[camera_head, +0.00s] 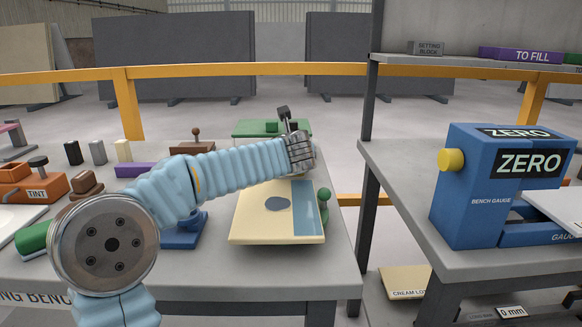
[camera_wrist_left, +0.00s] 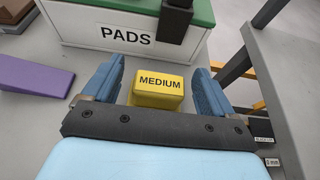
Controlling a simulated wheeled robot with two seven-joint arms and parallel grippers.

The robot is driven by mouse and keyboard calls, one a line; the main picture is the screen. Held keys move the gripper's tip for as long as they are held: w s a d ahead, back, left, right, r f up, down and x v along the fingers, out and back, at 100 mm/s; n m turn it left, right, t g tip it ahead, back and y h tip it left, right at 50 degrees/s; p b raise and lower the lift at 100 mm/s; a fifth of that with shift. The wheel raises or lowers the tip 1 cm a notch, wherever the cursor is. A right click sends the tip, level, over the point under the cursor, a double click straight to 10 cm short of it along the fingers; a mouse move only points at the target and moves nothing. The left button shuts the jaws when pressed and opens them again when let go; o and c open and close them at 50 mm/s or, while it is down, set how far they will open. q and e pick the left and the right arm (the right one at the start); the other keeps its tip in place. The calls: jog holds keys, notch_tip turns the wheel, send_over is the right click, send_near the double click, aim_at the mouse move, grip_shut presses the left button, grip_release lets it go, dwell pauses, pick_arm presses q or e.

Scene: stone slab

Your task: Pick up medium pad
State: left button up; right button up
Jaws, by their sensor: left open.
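The medium pad is a yellow block (camera_wrist_left: 158,88) labelled MEDIUM, on the grey bench top in the left wrist view. My left gripper (camera_wrist_left: 160,84) is open, with one blue finger on each side of the pad and visible gaps between. In the head view my left arm reaches across the bench and its gripper end (camera_head: 288,118) is near the green-topped box. The pad is hidden behind my arm there. My right gripper is in neither view.
A white PADS box (camera_wrist_left: 125,35) with a green top stands just behind the pad. A purple wedge (camera_wrist_left: 34,80) lies to its left. A cream slab (camera_head: 255,222) and a green knob (camera_head: 323,196) are below my arm. The blue ZERO gauge (camera_head: 490,190) stands on the right bench.

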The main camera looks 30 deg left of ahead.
pick_arm(q)
jog(key=c, duration=1.1)
